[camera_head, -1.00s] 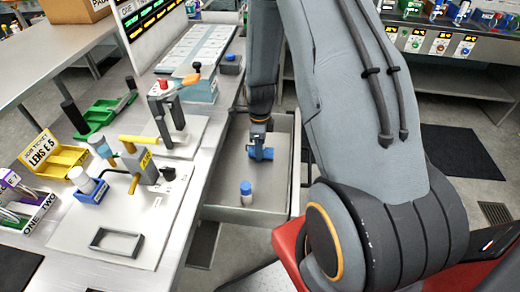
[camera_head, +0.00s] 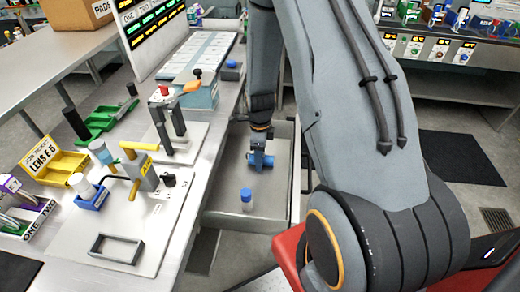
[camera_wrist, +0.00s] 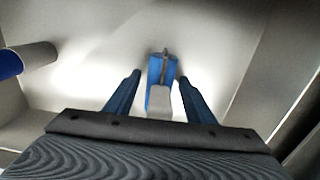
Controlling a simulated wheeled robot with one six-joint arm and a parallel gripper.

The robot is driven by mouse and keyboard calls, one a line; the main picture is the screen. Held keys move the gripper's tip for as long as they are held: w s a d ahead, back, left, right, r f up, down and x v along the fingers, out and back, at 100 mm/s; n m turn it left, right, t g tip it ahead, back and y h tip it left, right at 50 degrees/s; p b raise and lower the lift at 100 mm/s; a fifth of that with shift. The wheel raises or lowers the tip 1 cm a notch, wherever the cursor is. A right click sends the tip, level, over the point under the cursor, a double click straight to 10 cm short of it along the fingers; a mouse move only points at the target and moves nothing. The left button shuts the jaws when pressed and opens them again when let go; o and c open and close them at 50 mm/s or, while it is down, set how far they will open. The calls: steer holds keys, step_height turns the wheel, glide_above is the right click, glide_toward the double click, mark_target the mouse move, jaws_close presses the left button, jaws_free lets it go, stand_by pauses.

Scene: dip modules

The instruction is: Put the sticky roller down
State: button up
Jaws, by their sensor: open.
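The sticky roller, a blue roller with a light grey part, lies in the open grey drawer (camera_head: 225,212). In the wrist view the roller (camera_wrist: 161,72) is between the two blue fingers of my gripper (camera_wrist: 158,95), with gaps on both sides. In the head view my gripper (camera_head: 258,153) reaches down into the drawer and a blue shape shows at its tip, partly hidden; roller and fingers are hard to tell apart there. My gripper is open. Whether the roller rests fully on the drawer floor is hard to tell.
A small blue-capped cylinder (camera_head: 247,200) stands nearer in the drawer; it also shows at the left of the wrist view (camera_wrist: 32,59). Drawer walls close in on the right. The bench (camera_head: 190,225) with fixtures and a yellow bin (camera_head: 57,168) is on the left.

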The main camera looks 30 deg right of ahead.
step_height(320, 180, up, 10)
steer(key=b, duration=0.3)
steer(key=shift+r, duration=0.25)
steer(key=shift+a+r, duration=0.1)
steer(key=shift+r, duration=0.7)
steer(key=s+a+r+n, duration=0.4)
steer(key=s+a+n, duration=0.1)
steer(key=n, duration=0.7)
steer(key=s+a+r+n+t, duration=0.1)
steer(key=s+a+r+n, duration=0.3)
steer(key=s+n, duration=0.4)
steer(key=shift+s+a+r+n, duration=0.15)
steer(key=shift+a+r+n, duration=0.2)
steer(key=shift+n, duration=2.05)
